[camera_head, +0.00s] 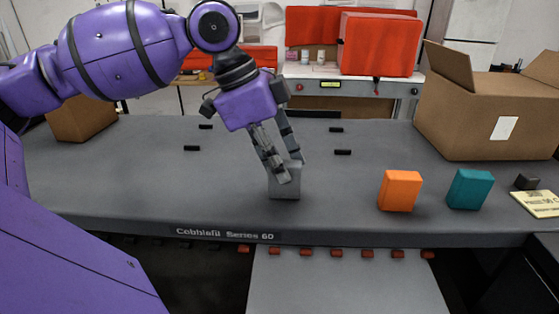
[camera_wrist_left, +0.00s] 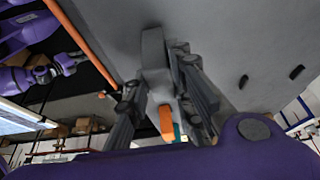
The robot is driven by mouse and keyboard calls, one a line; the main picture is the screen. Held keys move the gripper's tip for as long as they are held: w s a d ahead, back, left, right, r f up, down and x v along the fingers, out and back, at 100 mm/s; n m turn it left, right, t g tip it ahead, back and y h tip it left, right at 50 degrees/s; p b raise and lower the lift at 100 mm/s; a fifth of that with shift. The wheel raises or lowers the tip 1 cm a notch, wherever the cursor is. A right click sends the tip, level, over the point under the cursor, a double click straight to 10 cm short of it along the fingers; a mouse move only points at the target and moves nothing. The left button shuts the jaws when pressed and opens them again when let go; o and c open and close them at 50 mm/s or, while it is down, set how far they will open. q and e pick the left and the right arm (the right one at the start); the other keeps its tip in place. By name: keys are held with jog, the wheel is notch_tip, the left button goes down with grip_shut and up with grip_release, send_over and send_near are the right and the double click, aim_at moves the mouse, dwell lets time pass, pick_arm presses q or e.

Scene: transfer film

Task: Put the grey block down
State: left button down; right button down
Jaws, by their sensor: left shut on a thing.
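The grey block (camera_head: 285,187) stands upright near the front of the dark grey table (camera_head: 225,192), left of the orange block. My left gripper (camera_head: 287,168) reaches down from above and is shut on the grey block's upper part, with its fingers covering some of it. The block's bottom is at or very near the table top; I cannot tell for sure if it touches. In the left wrist view, the grey block (camera_wrist_left: 154,52) shows beyond the two dark fingers of the gripper (camera_wrist_left: 165,85). My right gripper is not seen in the head view.
An orange block (camera_head: 400,190) and a teal block (camera_head: 470,189) stand to the right. Farther right are a small dark block (camera_head: 526,182), a yellow note (camera_head: 538,203) and an open cardboard box (camera_head: 480,130). Small black strips lie behind the gripper. The table between grey and orange blocks is clear.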

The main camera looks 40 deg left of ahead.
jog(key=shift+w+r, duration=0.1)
pick_arm(q)
jog(key=c, duration=1.5)
grip_release()
jog(key=shift+f, duration=0.1)
jog(key=shift+c, duration=0.2)
jog(key=p+v, duration=0.1)
jog(key=v, duration=1.1)
jog(key=shift+p, duration=0.3)
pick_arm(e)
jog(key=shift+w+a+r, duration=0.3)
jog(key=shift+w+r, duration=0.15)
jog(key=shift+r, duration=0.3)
pick_arm(q)
jog(key=shift+d, duration=0.1)
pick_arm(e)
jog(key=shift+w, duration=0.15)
